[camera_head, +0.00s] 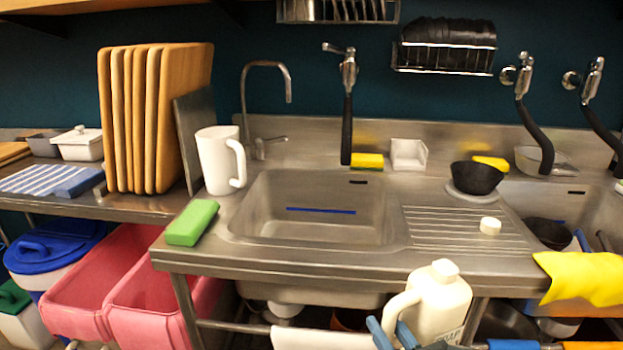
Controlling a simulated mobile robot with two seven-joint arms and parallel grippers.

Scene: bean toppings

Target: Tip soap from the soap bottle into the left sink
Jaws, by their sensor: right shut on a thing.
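The soap bottle (440,303) is a cream-white jug with a side handle and dark lettering low on its front. It is upright, in front of the counter's front edge, right of the left sink. My right gripper (392,336) shows blue fingers at the bottom edge, shut on the bottle at its handle side; the exact grip is partly cut off. The left sink (315,205) is a steel basin with a blue strip inside and no bottle over it. My left gripper is not in view.
A white pitcher (219,160) and green sponge (192,222) stand left of the sink. A black tap hose (347,130) hangs behind it. A small white round piece (490,226) and black bowl (476,178) are on the drainboard. A yellow cloth (580,278) hangs at right.

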